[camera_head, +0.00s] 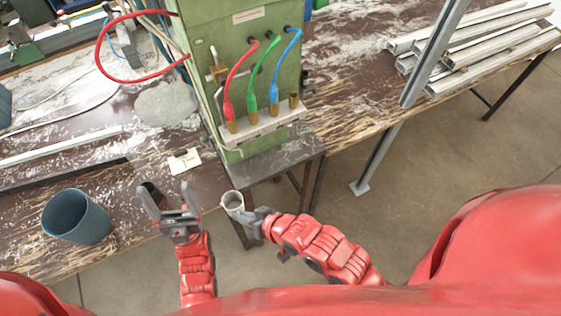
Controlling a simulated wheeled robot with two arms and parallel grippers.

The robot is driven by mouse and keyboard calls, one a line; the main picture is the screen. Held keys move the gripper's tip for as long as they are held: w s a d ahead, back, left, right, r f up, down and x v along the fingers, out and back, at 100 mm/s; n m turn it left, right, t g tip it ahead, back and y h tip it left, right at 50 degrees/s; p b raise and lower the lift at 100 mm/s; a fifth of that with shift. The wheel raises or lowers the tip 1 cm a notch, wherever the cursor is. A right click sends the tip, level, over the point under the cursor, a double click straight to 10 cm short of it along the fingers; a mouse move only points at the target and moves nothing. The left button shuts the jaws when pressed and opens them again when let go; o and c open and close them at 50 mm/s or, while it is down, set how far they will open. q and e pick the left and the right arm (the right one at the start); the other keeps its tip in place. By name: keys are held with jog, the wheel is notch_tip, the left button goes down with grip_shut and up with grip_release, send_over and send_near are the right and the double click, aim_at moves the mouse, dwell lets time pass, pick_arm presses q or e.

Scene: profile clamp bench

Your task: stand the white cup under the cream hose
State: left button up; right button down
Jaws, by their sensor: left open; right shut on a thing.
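The white cup (229,197) is held upright in front of the bench edge, just left of the grey ledge. My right gripper (246,211) is shut on its right side. My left gripper (165,200) is open and empty, to the left of the cup over the bench's front edge. A thin cream-coloured hose (203,97) runs down the left side of the green cabinet (210,28); its lower end is hard to make out. Red (229,92), green (262,75) and blue (281,68) hoses end in brass fittings on the cabinet's front shelf (262,131).
A dark blue-grey bucket (77,217) stands on the bench at the left. A small white card (184,161) lies near the cabinet. The grey ledge (275,158) below the shelf is bare. Metal profiles (480,45) lie at the upper right, behind a slanted metal post (432,55).

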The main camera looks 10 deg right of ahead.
jog(key=w+d+f+b, duration=0.1)
jog(key=w+b, duration=0.2)
jog(key=w, duration=0.1)
jog(key=w+d+f+b, duration=0.1)
jog(key=w+f+b, duration=0.1)
jog(key=w, duration=0.3)
jog(key=w+d+f+b, duration=0.2)
jog(key=w+b, duration=0.1)
jog(key=w, duration=0.2)
jog(key=shift+w+b, duration=0.2)
jog(key=shift+b, duration=0.15)
jog(key=shift+f, duration=0.1)
jog(key=c, duration=1.4)
grip_release()
jog(key=shift+f, duration=0.1)
jog(key=o, duration=0.5)
jog(key=shift+c, duration=0.2)
